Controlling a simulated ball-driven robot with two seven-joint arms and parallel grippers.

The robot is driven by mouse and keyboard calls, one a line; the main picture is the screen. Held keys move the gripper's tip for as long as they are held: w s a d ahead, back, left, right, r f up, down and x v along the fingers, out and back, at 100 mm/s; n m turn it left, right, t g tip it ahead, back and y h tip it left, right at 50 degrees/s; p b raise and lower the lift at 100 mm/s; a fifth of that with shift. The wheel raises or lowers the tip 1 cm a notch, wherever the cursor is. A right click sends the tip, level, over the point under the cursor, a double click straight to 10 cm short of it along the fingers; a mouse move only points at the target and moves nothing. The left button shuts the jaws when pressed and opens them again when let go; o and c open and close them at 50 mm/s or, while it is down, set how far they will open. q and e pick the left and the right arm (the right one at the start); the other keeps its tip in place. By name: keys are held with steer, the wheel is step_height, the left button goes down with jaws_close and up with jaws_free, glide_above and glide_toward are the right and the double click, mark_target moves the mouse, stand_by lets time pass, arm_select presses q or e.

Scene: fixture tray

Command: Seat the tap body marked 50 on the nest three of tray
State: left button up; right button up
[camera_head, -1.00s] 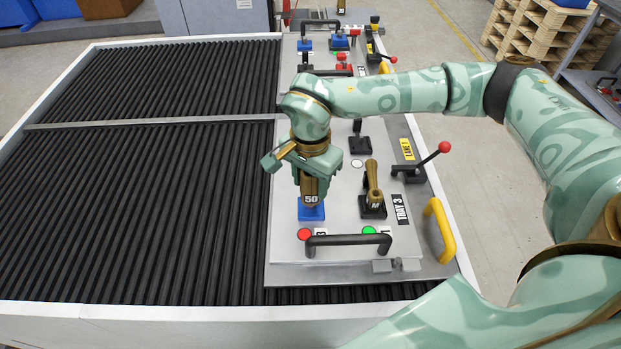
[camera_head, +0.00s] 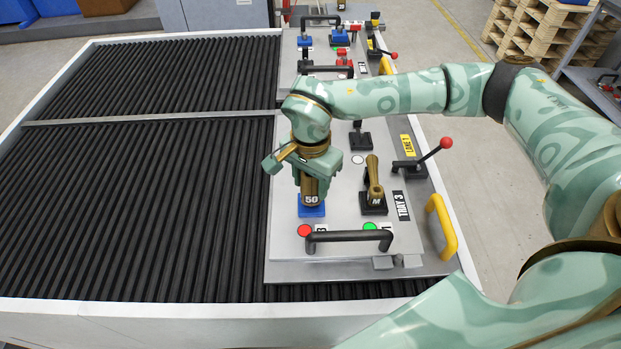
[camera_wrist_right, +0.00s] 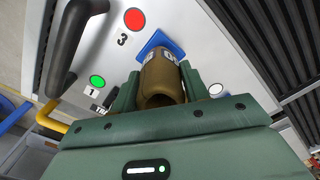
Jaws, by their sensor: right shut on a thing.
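The tap body marked 50 (camera_head: 311,199) is a brass-coloured upright piece with a white 50 label. It also shows in the right wrist view (camera_wrist_right: 162,78). My right gripper (camera_head: 313,184) is shut on it, with a finger on each side of it in the wrist view (camera_wrist_right: 158,92). The blue nest (camera_head: 312,211) is directly under the tap body, beside a red dot and a 3 label. I cannot tell whether the two touch. The nest's blue edge shows in the wrist view (camera_wrist_right: 160,42). The tray (camera_head: 345,210) is labelled TRAY 3. My left gripper is not in view.
A brass piece marked M (camera_head: 374,188) stands on a black base close to the right of the gripper. A black handle (camera_head: 349,236) crosses the tray's near edge. A red-knobbed lever (camera_head: 430,156) and yellow handle (camera_head: 442,228) line its right side. The roller bed (camera_head: 130,210) at left is clear.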

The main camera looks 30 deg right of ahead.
steer(key=shift+f+b, duration=0.35)
steer(key=shift+f, duration=0.55)
steer(key=o, duration=1.5)
step_height(320, 180, up, 16)
steer(key=shift+r+p, duration=0.15)
steer(key=shift+p, duration=1)
